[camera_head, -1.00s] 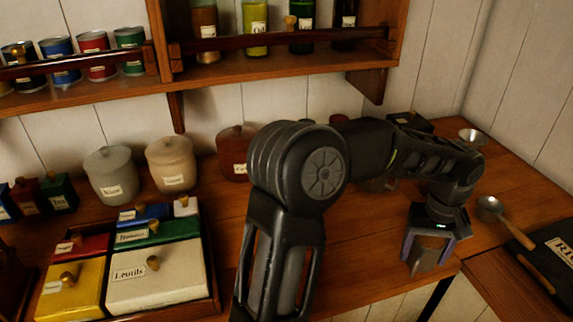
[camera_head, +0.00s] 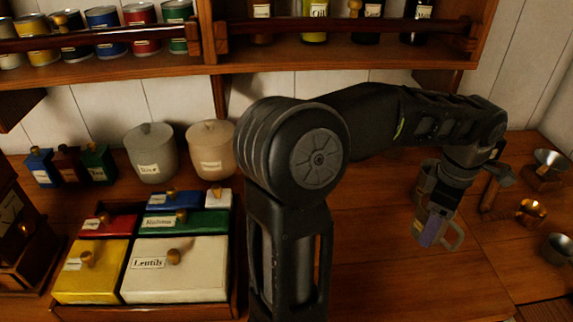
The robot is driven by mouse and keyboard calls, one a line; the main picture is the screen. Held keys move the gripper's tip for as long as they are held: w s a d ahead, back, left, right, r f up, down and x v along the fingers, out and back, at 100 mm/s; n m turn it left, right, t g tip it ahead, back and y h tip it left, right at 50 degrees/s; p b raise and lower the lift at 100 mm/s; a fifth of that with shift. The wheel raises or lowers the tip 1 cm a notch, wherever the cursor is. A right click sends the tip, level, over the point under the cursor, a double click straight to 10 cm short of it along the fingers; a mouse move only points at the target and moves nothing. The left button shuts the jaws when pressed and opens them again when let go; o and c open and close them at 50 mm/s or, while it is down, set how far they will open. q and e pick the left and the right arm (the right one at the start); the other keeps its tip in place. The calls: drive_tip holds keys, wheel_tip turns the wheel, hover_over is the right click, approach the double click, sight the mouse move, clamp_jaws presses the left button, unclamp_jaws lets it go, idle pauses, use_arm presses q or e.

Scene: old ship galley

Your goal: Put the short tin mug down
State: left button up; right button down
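The gripper points down at the right part of the wooden counter (camera_head: 370,260) and appears shut on the mug. I cannot tell whether the mug's base touches the counter. My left gripper is not in view.
A tray (camera_head: 236,262) of labelled boxes and two lidded crocks (camera_head: 150,155) (camera_head: 211,150) stand left of my arm. A bottle shelf (camera_head: 340,58) hangs above. The counter before the gripper is clear.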

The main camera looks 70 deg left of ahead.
use_arm(q)
hover_over(416, 261)
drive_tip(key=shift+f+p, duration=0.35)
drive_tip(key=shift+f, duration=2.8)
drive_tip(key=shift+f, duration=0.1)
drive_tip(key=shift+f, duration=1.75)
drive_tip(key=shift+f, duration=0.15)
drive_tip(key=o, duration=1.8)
